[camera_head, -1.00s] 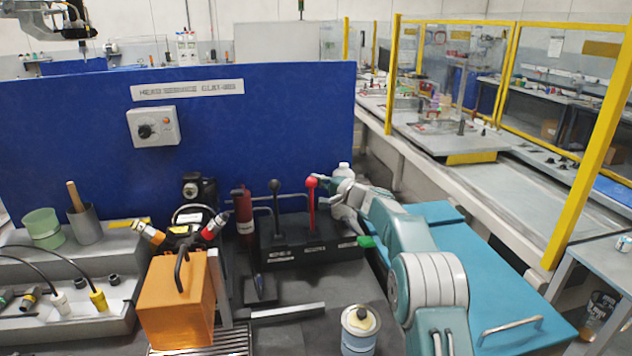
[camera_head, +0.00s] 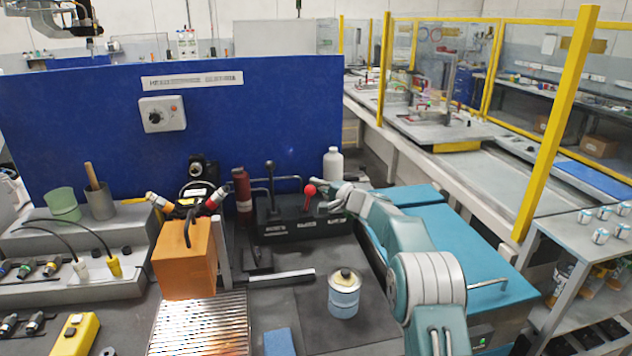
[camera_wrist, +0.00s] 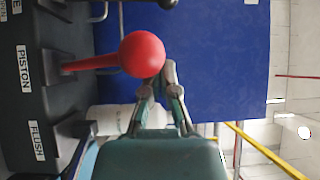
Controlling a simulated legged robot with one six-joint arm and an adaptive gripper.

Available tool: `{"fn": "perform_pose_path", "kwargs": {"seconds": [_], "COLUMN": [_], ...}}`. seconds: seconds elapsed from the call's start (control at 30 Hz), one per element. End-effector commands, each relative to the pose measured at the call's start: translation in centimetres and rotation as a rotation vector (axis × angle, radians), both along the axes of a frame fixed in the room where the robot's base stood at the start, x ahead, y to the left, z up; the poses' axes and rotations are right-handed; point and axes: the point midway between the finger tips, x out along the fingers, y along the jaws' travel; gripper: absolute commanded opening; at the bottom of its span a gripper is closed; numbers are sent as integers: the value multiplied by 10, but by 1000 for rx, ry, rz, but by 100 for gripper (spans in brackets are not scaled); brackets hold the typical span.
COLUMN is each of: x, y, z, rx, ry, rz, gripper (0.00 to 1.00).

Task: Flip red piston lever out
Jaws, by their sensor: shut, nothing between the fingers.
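The red piston lever (camera_head: 310,190) stands on a black control box (camera_head: 290,230). Its shaft looks short in the head view, as if it tilts toward the camera. In the wrist view the round red knob (camera_wrist: 142,54) and its shaft stick out beside the label "PISTON" (camera_wrist: 23,68). My gripper (camera_head: 327,196) is right of the knob. In the wrist view its fingertips (camera_wrist: 163,82) are together, empty, just beside the knob. I cannot tell whether they touch it. The box front is partly hidden by my arm in the head view.
A black lever (camera_head: 270,175) stands upright to the left on the same box. A white bottle (camera_head: 333,164) stands behind my gripper. A can (camera_head: 344,292) and an orange block (camera_head: 185,258) are nearer. The blue panel (camera_head: 200,110) rises behind.

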Motion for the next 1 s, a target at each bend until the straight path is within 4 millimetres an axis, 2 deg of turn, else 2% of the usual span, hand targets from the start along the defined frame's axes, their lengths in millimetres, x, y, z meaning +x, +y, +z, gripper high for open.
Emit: {"fn": "perform_pose_path", "kwargs": {"seconds": [0.67,0.87,1.0], "x": [-5,-18,-32], "y": [4,-14,-36], "z": [-8,-8,-9], "rx": [-4,-3,-1], "ry": [6,5,4], "rz": [15,13,8], "gripper": [0,0,0]}}
